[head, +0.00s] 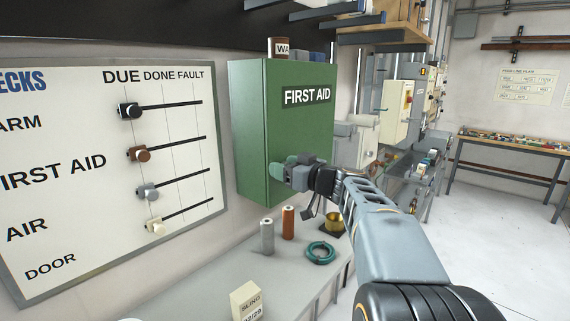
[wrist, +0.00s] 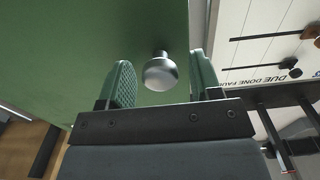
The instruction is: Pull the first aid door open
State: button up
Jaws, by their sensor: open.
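The green first aid cabinet (head: 295,130) hangs on the wall, its door (head: 310,135) labelled FIRST AID and looking shut. My gripper (head: 292,172) is at the lower part of the door. In the wrist view, the door (wrist: 90,40) fills the upper left, and a round silver knob (wrist: 160,72) stands out from it. My gripper (wrist: 162,85) is open, with its green ridged fingers on either side of the knob. Gaps show between the knob and both fingers. In the head view the knob is hidden behind my gripper.
A checks board (head: 110,165) with sliders hangs left of the cabinet. Open floor (head: 500,230) lies to the right.

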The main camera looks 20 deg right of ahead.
jog(key=shift+w+a, duration=0.1)
grip_shut()
dwell(0.6)
